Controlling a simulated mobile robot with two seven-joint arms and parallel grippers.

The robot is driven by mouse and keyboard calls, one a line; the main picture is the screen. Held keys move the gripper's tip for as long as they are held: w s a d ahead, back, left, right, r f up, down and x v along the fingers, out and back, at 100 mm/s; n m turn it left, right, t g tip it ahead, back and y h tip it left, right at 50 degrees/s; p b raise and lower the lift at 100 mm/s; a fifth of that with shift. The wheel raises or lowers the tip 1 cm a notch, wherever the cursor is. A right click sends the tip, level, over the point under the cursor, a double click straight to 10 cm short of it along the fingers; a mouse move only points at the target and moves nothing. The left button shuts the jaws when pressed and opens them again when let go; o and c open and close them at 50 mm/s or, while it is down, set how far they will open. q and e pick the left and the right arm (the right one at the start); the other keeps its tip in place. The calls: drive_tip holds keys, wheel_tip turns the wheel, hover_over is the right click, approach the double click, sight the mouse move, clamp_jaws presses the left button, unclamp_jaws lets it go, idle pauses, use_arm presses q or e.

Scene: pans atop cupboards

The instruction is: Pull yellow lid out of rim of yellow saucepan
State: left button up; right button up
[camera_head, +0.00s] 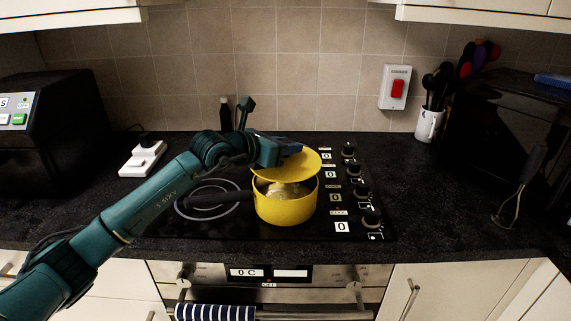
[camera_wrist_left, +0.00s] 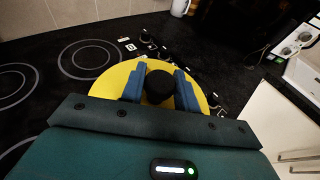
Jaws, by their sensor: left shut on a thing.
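The yellow saucepan (camera_head: 285,207) stands on the black hob with its dark handle (camera_head: 208,199) pointing left. The yellow lid (camera_head: 300,163) is tilted above the pan's back rim, and the pan's shiny inside shows below it at the front. I cannot tell whether the lid's back edge touches the rim. My left gripper (camera_head: 290,149) is over the lid. In the left wrist view, its blue fingers (camera_wrist_left: 160,90) are shut on the lid's round black knob (camera_wrist_left: 159,86), with the yellow lid (camera_wrist_left: 112,80) around it. My right gripper is not in view.
The hob (camera_head: 240,228) has control knobs (camera_head: 362,191) along its right side. A white mug of utensils (camera_head: 428,125) and a black appliance (camera_head: 495,125) stand at the right. A dark bottle (camera_head: 225,115) stands by the back wall.

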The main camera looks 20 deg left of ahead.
sight(286, 142)
use_arm(q)
wheel_tip(286, 142, up, 6)
drive_tip(key=shift+r, duration=0.1)
drive_tip(key=shift+r+p, duration=0.65)
drive_tip(key=shift+r, duration=0.25)
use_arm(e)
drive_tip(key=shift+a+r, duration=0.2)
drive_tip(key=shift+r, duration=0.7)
